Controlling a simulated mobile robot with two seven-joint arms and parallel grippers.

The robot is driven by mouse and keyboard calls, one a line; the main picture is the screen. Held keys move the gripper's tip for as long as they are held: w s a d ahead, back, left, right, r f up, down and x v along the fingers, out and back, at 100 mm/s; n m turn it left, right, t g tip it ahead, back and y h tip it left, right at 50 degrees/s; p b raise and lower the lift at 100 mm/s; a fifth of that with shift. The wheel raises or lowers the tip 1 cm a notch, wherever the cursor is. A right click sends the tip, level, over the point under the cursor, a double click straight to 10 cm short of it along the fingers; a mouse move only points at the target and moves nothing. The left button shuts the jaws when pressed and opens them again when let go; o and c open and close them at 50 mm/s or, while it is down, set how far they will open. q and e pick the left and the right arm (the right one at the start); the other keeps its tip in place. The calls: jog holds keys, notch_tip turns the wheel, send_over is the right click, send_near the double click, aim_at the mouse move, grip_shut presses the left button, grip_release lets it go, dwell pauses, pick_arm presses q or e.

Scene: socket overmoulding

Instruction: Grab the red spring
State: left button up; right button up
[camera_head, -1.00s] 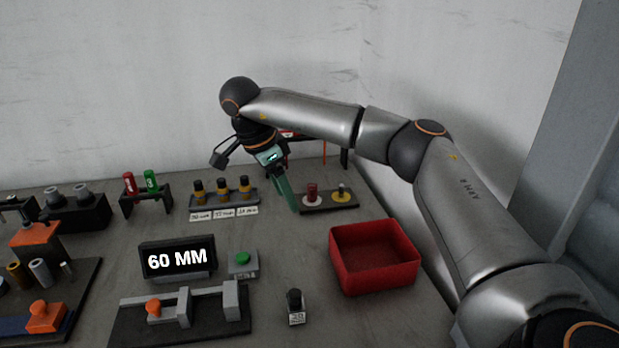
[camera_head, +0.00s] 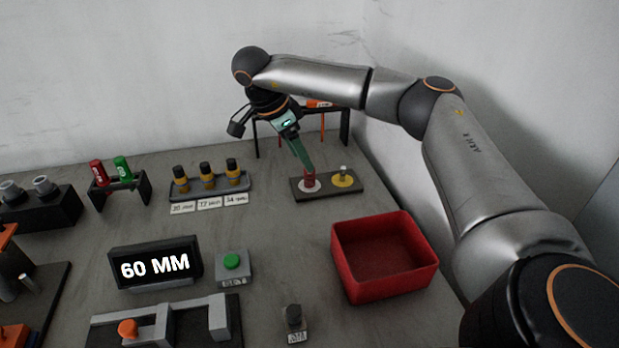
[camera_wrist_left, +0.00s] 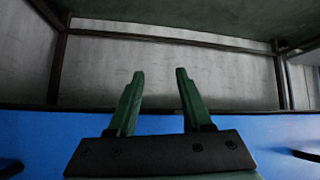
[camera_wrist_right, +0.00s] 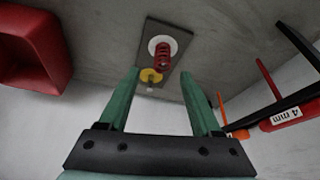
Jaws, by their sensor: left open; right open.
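The red spring (camera_head: 309,178) stands upright on a white disc on a small dark plate (camera_head: 356,189) at the back of the table. It also shows in the right wrist view (camera_wrist_right: 162,57), ahead of and between the fingers. My right gripper (camera_head: 306,164) is open and empty, its green fingertips close above the spring; I cannot tell from the head view whether they touch it. In the right wrist view my right gripper (camera_wrist_right: 160,75) has its fingers apart. My left gripper (camera_wrist_left: 158,72) is open and empty in its wrist view, away from the spring.
A yellow disc (camera_head: 343,181) with a metal peg is next to the spring. A red bin (camera_head: 384,256) stands in front. A dark rack (camera_head: 345,125) with a red-handled tool is behind.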

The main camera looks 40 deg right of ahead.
aim_at(310, 177)
jog(key=shift+b+x, duration=0.35)
jog(key=shift+x, duration=2.85)
jog(key=shift+w+d+r, duration=0.1)
jog(key=shift+w, duration=0.05)
jog(key=shift+c, duration=0.2)
grip_shut()
